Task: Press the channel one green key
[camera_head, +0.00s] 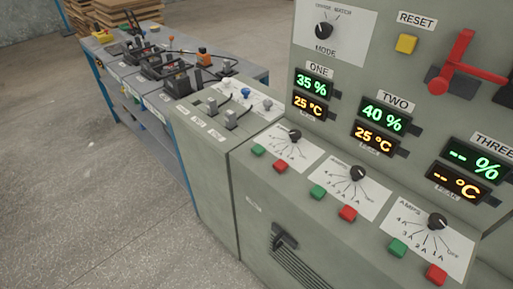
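The channel one green key (258,150) is a small green square button on the sloped top of the grey-green cabinet, left of the channel one dial card (290,149). A red key (281,167) sits just to its right. The display marked ONE (313,86) above reads 35 % in green, and the lower one reads 25 °C in orange. Neither of my grippers shows in this view. Nothing touches or covers the green key.
Channel two has a green key (317,192) and a red key (348,213); channel three has a green key (397,248). A red lever (454,62) sticks out at upper right. A blue-legged bench (146,108) with batteries stands left. The floor is clear.

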